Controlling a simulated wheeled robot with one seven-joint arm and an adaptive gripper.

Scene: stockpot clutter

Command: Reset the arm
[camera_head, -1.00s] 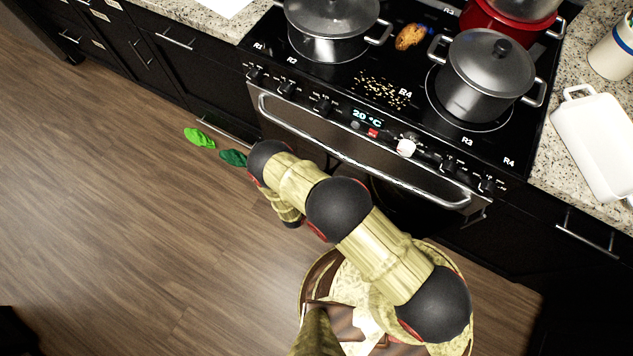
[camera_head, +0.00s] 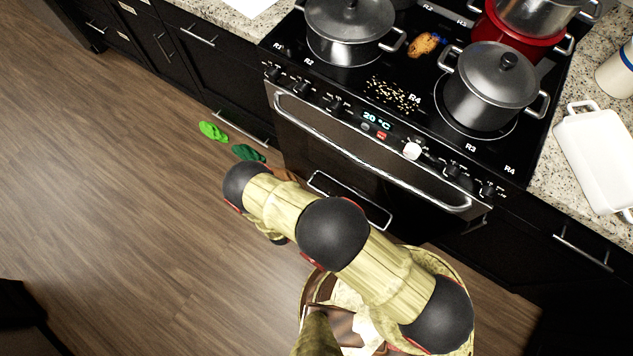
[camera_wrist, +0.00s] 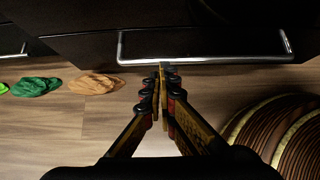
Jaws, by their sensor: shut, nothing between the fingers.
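My arm stretches across the lower middle of the head view, in front of the stove (camera_head: 340,150). Its gripper end is hidden under the arm there. In the wrist view my gripper (camera_wrist: 163,72) is shut with its fingertips together and nothing between them. The fingertips appear just below a metal drawer handle (camera_wrist: 205,60) on a dark front; I cannot tell whether they touch it.
Pots (camera_head: 487,85) and a cookie-like item (camera_head: 425,45) are on the stovetop. Green leaf-like items (camera_head: 213,131) lie on the wood floor, with a brown one (camera_wrist: 96,84) beside them. Open floor (camera_head: 110,220) is at left. A white dish (camera_head: 598,160) is on the right counter.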

